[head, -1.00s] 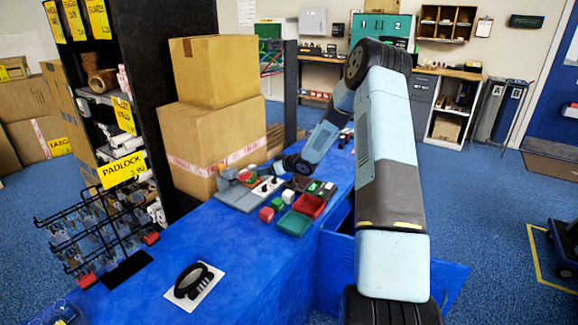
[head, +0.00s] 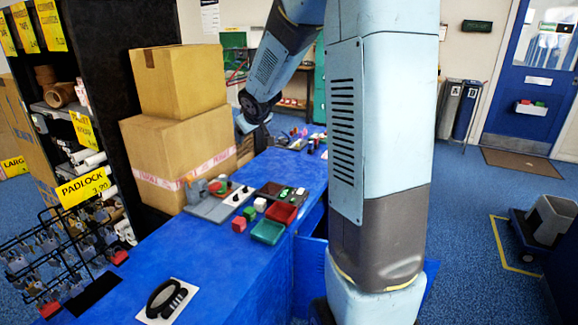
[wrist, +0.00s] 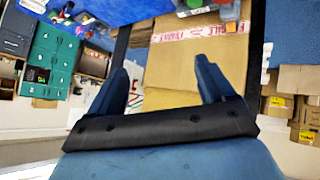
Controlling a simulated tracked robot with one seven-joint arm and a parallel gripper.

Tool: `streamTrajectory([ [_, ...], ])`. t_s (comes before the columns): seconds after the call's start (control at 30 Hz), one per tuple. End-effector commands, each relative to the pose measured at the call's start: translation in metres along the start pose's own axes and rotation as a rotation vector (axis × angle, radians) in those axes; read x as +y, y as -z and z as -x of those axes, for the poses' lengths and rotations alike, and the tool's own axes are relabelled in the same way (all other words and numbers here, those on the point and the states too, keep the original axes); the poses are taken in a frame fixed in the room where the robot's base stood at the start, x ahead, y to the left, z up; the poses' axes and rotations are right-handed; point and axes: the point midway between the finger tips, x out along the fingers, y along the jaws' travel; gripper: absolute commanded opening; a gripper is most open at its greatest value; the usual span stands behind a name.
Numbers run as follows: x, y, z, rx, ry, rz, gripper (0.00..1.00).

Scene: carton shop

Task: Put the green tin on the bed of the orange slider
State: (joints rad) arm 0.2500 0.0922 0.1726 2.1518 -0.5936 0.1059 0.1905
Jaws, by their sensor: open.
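In the head view a small green block-like thing (head: 249,213) stands on the blue counter; I cannot tell whether it is the green tin. An orange-red part (head: 215,186) sits by a grey fixture on the counter; I cannot tell for sure that it is the orange slider. My gripper (wrist: 162,66) is open and empty in the wrist view, with the stacked cartons beyond its fingers. It is well away from the small counter things, which show only at the top edge there. In the head view its fingers cannot be made out.
Two stacked cartons (head: 180,135) stand behind the fixture. A red tray (head: 282,213) and a green tray (head: 267,232) sit at the counter's right edge, beside a red cube (head: 239,224). A padlock rack (head: 65,250) is at left. The near blue counter (head: 225,270) is mostly clear.

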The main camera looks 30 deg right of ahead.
Motion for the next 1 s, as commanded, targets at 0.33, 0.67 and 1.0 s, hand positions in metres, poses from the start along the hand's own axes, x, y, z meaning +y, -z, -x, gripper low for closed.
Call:
streamTrajectory([
  [0.33,-0.012,-0.035,0.122,-0.104,-0.063,-0.091,0.82],
  [0.67,-0.04,-0.094,0.222,-0.194,-0.029,-0.199,0.82],
  [1.0,-0.082,-0.164,0.3,-0.267,0.094,-0.291,0.82],
])
